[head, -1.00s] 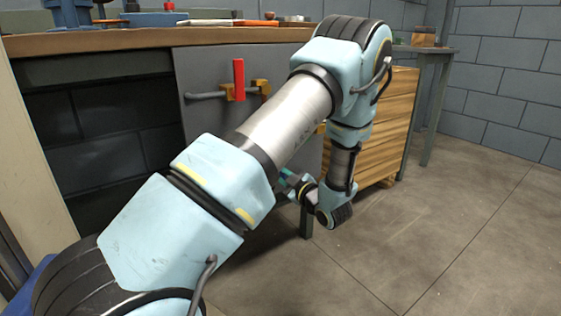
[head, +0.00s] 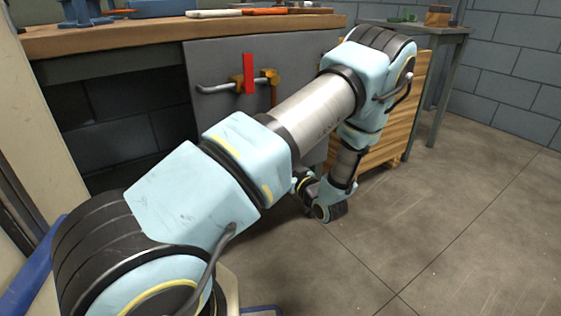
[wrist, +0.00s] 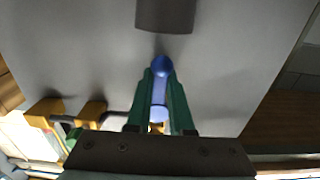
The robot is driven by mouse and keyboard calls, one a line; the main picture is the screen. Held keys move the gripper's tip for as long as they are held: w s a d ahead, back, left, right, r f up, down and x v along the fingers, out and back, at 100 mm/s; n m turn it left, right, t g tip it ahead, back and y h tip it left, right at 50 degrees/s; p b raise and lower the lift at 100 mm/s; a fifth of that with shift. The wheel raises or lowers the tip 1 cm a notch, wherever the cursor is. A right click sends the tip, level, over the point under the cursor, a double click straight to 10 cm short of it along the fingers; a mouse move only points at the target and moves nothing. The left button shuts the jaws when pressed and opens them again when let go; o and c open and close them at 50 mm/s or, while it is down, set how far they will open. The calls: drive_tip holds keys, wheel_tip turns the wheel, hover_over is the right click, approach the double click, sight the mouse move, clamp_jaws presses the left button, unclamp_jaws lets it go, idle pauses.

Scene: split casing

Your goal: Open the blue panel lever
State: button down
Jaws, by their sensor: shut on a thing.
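The blue panel lever (wrist: 161,66) shows in the wrist view as a short blue bar with a rounded end, against a light grey panel. My gripper (wrist: 160,80) has its two green fingers on either side of the bar and is shut on it. In the head view my arm hides the blue lever and the finger contact. The grey panel (head: 215,55) stands under the workbench in the head view. Whether the lever has turned from its rest position cannot be told.
A red lever (head: 249,73) stands upright on a pipe with brass-coloured fittings on the panel. A dark cylinder (wrist: 165,14) sits just beyond the blue lever's end. A wooden slatted unit (head: 407,105) stands right of the panel. The floor at right is clear.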

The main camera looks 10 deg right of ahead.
drive_tip(key=shift+f, duration=0.1)
idle(0.3)
drive_tip(key=c, duration=0.8)
unclamp_jaws()
drive_tip(key=shift+s, duration=0.1)
drive_tip(key=p+v, duration=0.2)
drive_tip(key=v, duration=0.8)
drive_tip(key=shift+s+d, duration=0.2)
drive_tip(key=shift+s, duration=0.1)
